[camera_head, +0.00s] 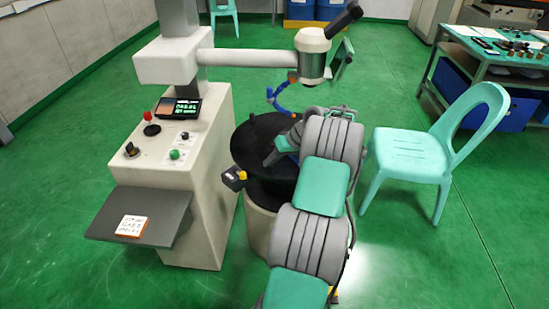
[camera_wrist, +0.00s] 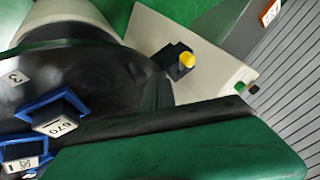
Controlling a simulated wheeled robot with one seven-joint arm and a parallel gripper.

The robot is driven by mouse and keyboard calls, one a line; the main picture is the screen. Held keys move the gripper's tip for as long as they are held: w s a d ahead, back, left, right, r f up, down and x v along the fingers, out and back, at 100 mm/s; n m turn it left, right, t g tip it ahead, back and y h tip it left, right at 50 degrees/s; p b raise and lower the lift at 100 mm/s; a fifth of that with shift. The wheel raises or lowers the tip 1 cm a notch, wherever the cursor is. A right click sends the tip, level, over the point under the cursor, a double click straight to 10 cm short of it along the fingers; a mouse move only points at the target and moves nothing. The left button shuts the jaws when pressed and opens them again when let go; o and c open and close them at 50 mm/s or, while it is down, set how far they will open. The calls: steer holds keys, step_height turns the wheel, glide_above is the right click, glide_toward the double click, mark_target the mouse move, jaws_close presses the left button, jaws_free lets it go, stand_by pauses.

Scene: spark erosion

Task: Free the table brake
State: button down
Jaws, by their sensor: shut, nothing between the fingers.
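The table brake appears to be the small dark block with a yellow knob (camera_head: 234,179) on the left rim of the round dark table (camera_head: 252,150). In the wrist view the same dark block (camera_wrist: 178,66) with its yellow knob sits above centre, past the table's edge. My gripper (camera_head: 270,160) is over the table, to the right of the brake and apart from it. It is shut and empty. My own arm hides part of it and much of the table. A large green and black part of mine fills the bottom of the wrist view.
Blue-framed blocks with labels (camera_wrist: 55,115) stand on the table. The machine's cream cabinet (camera_head: 205,150) with its control panel is left, and a grey shelf (camera_head: 160,225) juts out from it. The machine head (camera_head: 313,55) hangs above the table. A mint chair (camera_head: 410,150) stands right.

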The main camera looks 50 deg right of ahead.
steer(key=x, duration=0.4)
steer(key=a, duration=0.2)
steer(key=w+a, duration=0.1)
steer(key=shift+w+a, duration=0.2)
steer(key=shift+a, duration=0.2)
steer(key=shift+s+a, duration=0.1)
